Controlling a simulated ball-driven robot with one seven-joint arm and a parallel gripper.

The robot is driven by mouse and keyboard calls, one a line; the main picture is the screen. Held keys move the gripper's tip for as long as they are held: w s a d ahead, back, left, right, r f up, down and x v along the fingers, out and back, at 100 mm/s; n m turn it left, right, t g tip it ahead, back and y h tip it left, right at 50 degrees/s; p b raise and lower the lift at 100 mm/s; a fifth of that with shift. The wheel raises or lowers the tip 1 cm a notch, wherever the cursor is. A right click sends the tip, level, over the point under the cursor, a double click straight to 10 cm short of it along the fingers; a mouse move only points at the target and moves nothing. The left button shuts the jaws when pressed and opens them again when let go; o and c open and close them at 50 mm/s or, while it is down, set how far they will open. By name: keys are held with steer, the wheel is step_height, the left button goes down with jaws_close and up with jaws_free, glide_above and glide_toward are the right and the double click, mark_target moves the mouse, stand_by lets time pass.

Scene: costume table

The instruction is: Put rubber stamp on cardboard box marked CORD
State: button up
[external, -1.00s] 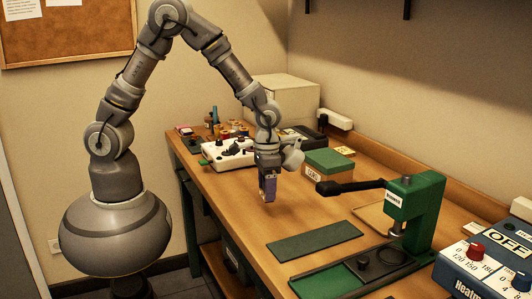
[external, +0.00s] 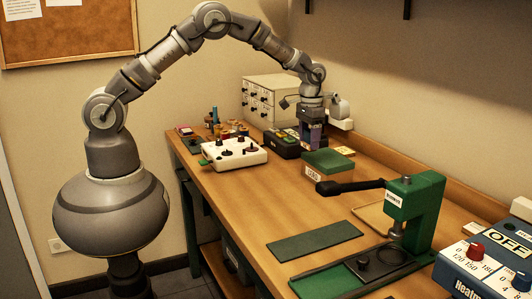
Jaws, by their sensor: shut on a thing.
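The cardboard box marked CORD (external: 328,162) stands on the bench right of centre, with a green lid and a white label on its front. My gripper (external: 312,146) points down just behind and to the left of the box's lid in the picture, with its fingers shut. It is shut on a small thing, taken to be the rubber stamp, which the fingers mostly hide. I cannot tell the exact gap between the fingertips and the lid.
A white control box with black knobs (external: 234,153) stands left of the box. A white drawer cabinet (external: 270,101) is behind. A green press (external: 414,215) with a black lever reaches near the box's front right. A dark green mat (external: 314,241) lies on clear bench in front.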

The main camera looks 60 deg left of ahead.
glide_above(320, 159)
steer(key=shift+w+a+f, duration=0.1)
steer(key=shift+f, duration=0.2)
steer(key=shift+f+b, duration=0.6)
steer(key=shift+f, duration=1)
steer(key=shift+f, duration=0.15)
steer(key=o, duration=1)
steer(key=shift+o, duration=0.2)
